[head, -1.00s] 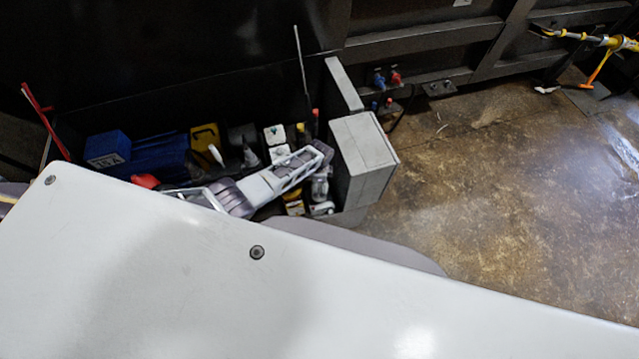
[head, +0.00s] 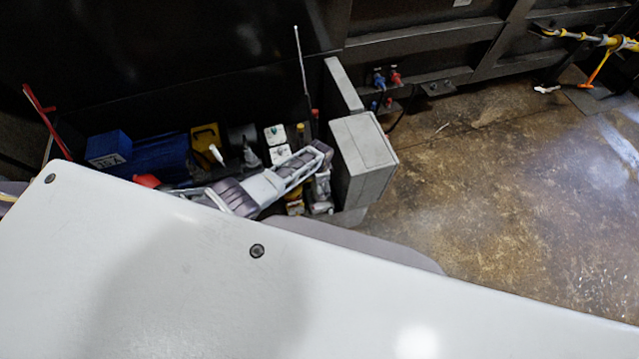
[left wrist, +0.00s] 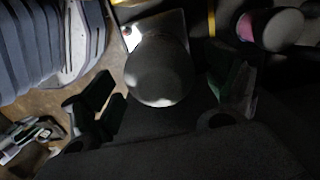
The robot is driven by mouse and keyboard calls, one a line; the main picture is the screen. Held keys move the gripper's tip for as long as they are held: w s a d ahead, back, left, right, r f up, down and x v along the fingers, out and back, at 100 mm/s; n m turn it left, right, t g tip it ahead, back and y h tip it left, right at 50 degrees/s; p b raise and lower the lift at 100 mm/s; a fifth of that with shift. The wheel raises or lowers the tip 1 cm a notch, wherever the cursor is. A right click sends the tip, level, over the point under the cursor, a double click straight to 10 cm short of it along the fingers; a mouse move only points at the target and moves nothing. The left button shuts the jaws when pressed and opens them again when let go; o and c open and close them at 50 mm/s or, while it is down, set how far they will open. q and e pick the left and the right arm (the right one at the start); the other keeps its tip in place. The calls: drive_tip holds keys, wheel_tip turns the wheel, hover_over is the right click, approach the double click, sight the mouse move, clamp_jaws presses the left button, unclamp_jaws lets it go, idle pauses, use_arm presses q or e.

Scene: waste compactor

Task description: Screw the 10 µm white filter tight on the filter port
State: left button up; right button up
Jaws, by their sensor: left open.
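In the left wrist view a round grey-white filter-like body (left wrist: 158,72) lies between the two dark fingers of my left gripper (left wrist: 162,88). The fingers stand apart on either side of it, with a visible gap at the left. Its label and the filter port beneath it are hidden, so I cannot tell its rating or how it is seated. In the head view my left arm reaches into the open compartment; its gripper (head: 321,190) points down beside the grey box, small and partly hidden. My right gripper is not in view.
A grey box (head: 362,160) stands at the compartment's right end. A blue motor-like unit (head: 150,155) and a yellow part (head: 206,138) are to the left. In the wrist view a pink-banded cylinder (left wrist: 272,28) stands close to the right finger. The floor to the right is mostly clear.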

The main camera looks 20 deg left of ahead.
use_arm(q)
drive_tip(key=n, duration=0.4)
drive_tip(key=shift+p, duration=0.35)
drive_tip(key=shift+n, duration=0.4)
drive_tip(key=shift+n, duration=2.6)
drive_tip(key=shift+n, duration=2.5)
